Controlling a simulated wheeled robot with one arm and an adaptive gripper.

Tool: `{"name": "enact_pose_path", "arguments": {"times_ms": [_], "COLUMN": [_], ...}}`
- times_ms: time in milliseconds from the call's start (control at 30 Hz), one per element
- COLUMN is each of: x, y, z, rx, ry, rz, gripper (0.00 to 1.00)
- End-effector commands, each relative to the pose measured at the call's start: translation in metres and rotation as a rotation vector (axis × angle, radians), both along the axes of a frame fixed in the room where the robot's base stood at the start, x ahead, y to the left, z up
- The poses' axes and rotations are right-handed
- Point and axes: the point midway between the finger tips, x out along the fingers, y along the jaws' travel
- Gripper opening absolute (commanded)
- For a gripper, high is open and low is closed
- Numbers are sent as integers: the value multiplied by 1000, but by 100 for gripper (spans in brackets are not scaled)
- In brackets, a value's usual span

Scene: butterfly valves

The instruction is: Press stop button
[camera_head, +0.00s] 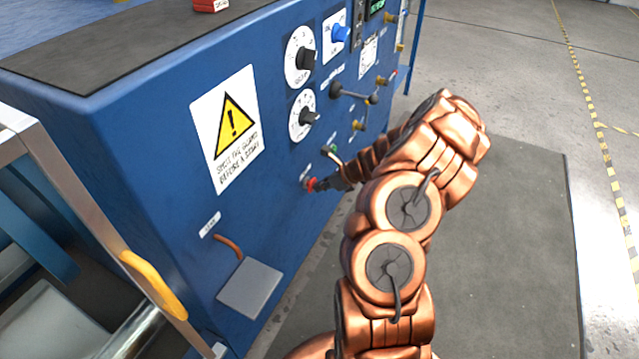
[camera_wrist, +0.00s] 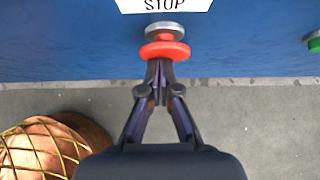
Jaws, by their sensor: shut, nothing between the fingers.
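The stop button (camera_wrist: 165,49) is a red mushroom head on a grey metal collar, under a white label reading STOP (camera_wrist: 165,5) in the wrist view. In the head view the red button (camera_head: 310,184) shows low on the blue panel, partly hidden by my gripper (camera_head: 318,185). In the wrist view my gripper (camera_wrist: 160,66) is shut and empty. Its fingertips point at the lower edge of the red head and appear to meet it; I cannot tell whether they press on it.
A green button (camera_wrist: 314,42) lies to the right in the wrist view. The blue cabinet (camera_head: 150,140) carries dials (camera_head: 301,56), a lever (camera_head: 352,93) and a yellow warning sign (camera_head: 226,128). A grey pedal-like plate (camera_head: 250,288) sticks out below. The floor to the right is clear.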

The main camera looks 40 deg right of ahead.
Motion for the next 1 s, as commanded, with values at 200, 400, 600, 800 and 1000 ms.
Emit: {"name": "enact_pose_path", "arguments": {"times_ms": [200,400,600,800,1000], "x": [-27,-46,-65,-75,-77], "y": [-23,-30,-39,-44,-45], "z": [15,39,58,69,71], "rx": [-4,-7,-7,-7,-6], "ry": [-2,-2,1,0,0], "rz": [-13,-6,-6,-4,-4], "gripper": [0,0,0,0,0]}}
